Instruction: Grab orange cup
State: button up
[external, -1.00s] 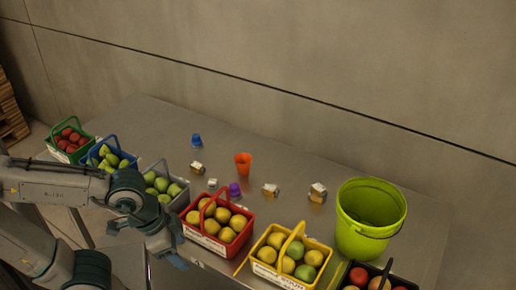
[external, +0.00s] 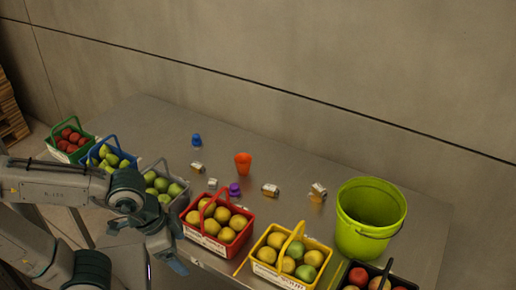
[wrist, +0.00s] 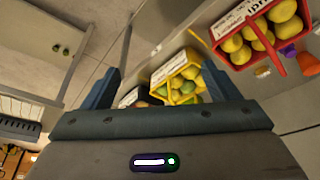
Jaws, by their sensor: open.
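The orange cup (external: 243,164) stands on the metal table (external: 300,190), behind the red basket and right of the blue cup. In the wrist view an orange shape at the right edge (wrist: 307,63) may be this cup, partly cut off. My gripper (external: 172,270) is at the table's front edge, in front of and left of the red basket, well away from the cup. In the wrist view its two blue-grey fingers (wrist: 158,88) are wide apart with nothing between them.
A red basket (external: 191,228) and a yellow basket (external: 329,262) of fruit line the front edge, with more baskets at left. A blue cup (external: 196,140), a purple cup (external: 234,189) and small boxes (external: 270,190) stand near the orange cup. A green bucket (external: 348,232) is at right.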

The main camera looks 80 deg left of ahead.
jog(key=w+a+r+n+b, duration=0.1)
jog(key=w+a+r+n, duration=0.1)
jog(key=w+a+n, duration=0.3)
jog(key=w+a+r+n+b, duration=0.1)
jog(key=w+a+r+n, duration=0.15)
jog(key=w+n, duration=0.4)
jog(key=n+b, duration=0.4)
jog(key=n, duration=1.8)
send_over(242, 161)
jog(key=d, duration=0.2)
jog(key=shift+g+h, duration=0.3)
jog(key=shift+g, duration=0.1)
jog(key=f, duration=2.2)
jog(key=shift+s+d+f, duration=0.2)
jog(key=shift+s+f, duration=0.05)
jog(key=shift+f, duration=0.15)
jog(key=p+x, duration=0.1)
jog(key=x, duration=0.4)
jog(key=shift+s+a+f, duration=0.1)
jog(key=shift+s+f, duration=0.05)
jog(key=c, duration=1)
